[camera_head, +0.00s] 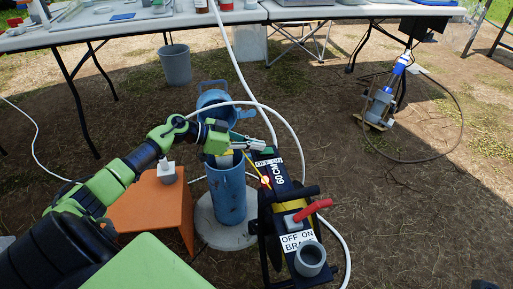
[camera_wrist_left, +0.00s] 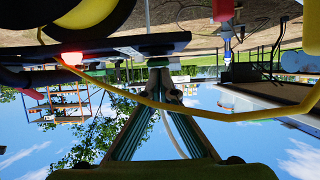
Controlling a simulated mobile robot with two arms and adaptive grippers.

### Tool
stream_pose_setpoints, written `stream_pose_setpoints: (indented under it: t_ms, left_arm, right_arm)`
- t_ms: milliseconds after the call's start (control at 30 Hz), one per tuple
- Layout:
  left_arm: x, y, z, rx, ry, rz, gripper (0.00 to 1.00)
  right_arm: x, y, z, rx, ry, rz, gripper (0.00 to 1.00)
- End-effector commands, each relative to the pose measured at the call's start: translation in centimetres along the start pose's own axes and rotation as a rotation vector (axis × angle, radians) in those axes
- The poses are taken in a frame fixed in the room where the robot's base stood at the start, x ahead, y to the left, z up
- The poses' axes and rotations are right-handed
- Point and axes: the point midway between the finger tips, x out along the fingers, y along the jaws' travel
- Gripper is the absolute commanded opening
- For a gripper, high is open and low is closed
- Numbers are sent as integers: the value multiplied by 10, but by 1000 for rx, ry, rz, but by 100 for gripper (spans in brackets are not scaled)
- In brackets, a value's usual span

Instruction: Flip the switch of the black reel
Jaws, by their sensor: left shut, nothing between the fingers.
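The black reel (camera_head: 262,220) stands on the ground at lower centre in the head view. Its top panel carries a "60CM" label, a green "OFF ON" label (camera_head: 268,161) at the far end and a white "OFF ON BRAKE" label (camera_head: 297,241) at the near end. A red lever (camera_head: 313,209) sits near the brake label. My left gripper (camera_head: 265,146) is shut and empty at the reel's far end, by the green label. In the wrist view its closed fingertips (camera_wrist_left: 160,74) are close to the reel's dark edge (camera_wrist_left: 120,45). The small switch itself cannot be made out. My right gripper is out of view.
A blue well pipe (camera_head: 227,195) with an open cap stands on a concrete pad (camera_head: 211,232) beside the reel. An orange stand (camera_head: 150,208) is left of it. Tables (camera_head: 150,27) line the back; ground to the right is fairly clear.

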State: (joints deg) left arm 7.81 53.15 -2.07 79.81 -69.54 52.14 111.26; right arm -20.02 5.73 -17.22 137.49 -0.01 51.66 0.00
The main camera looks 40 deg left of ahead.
Motion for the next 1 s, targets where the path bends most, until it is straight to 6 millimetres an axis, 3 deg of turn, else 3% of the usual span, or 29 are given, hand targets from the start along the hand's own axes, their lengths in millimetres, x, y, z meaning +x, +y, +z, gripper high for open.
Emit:
stream_pose_setpoints:
  t_ms: [333, 567, 1000]
  left_arm:
    - [0, 0, 1, -2, 4, 1, 0]
    - [2, 1, 15, -9, 102, 3, 0]
    - [-2, 1, 5, 0, 94, 4, 0]
  right_arm:
    - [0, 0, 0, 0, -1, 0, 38]
    - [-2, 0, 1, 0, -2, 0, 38]
    - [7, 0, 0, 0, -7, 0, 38]
